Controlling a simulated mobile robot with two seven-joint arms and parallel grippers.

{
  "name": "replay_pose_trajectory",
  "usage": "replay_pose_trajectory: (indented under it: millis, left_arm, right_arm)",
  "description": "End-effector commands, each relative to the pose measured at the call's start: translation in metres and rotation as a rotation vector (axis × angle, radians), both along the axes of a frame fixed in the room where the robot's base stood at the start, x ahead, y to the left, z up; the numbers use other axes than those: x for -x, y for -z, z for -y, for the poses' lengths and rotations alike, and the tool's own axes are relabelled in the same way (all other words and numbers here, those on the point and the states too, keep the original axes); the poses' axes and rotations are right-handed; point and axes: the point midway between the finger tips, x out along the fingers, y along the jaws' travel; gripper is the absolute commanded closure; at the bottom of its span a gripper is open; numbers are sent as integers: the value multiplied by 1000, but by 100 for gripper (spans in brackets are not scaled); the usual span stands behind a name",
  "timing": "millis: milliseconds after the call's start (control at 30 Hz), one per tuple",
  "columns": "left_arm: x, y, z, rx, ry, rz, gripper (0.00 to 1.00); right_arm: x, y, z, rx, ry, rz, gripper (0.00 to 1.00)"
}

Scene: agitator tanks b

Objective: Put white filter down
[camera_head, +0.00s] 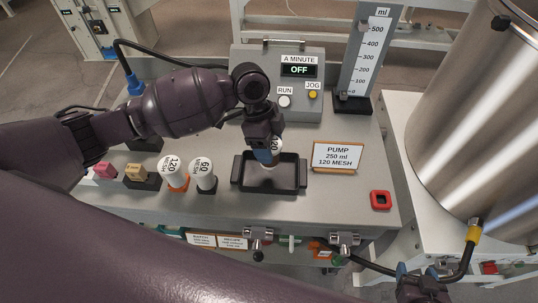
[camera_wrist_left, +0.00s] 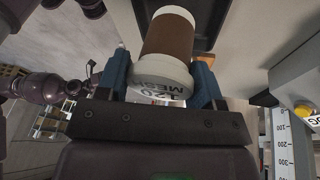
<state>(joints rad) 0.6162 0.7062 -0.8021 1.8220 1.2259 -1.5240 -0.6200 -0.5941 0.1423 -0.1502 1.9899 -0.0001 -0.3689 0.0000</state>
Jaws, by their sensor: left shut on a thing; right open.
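My left gripper (camera_head: 266,150) is shut on a white filter (camera_head: 275,146), just above or inside the black tray (camera_head: 269,198) on the grey panel. In the left wrist view the left gripper (camera_wrist_left: 162,85) has its blue fingers on either side of the filter (camera_wrist_left: 168,38). The filter has white ends, a brown band and a cap reading "120 MESH". I cannot tell whether it touches the tray floor. My right gripper (camera_head: 422,272) is open at the bottom right edge, below the panel.
A control box (camera_head: 300,105) is behind. A steel tank (camera_head: 475,110) fills the right.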

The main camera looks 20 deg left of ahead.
Motion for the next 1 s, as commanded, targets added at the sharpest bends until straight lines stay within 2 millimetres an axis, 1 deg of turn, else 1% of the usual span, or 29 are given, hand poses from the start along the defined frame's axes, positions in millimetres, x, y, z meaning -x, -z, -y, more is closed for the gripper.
replay_pose_trajectory:
  millis: [167, 300, 400, 667, 833, 867, 1000]
  left_arm:
    - [0, 11, 0, 0, 1, -2, 82]
    - [0, 31, 0, 0, -1, -2, 82]
    - [0, 42, 0, 0, 0, -2, 82]
    - [0, 43, 0, 0, 1, 1, 82]
    - [0, 47, 0, 0, 0, 0, 82]
    - [0, 47, 0, 0, 0, 0, 34]
    - [0, 46, 0, 0, 0, 0, 13]
  right_arm:
    - [-1, 1, 0, 0, 0, 1, 40]
    - [1, 5, 0, 0, 0, -3, 40]
    - [3, 7, 0, 0, 1, -7, 40]
    - [9, 10, 1, 0, 4, -20, 40]
    - [10, 11, 1, 0, 5, -21, 40]
    - [9, 10, 1, 0, 4, -20, 40]
    - [7, 9, 1, 0, 4, -17, 40]
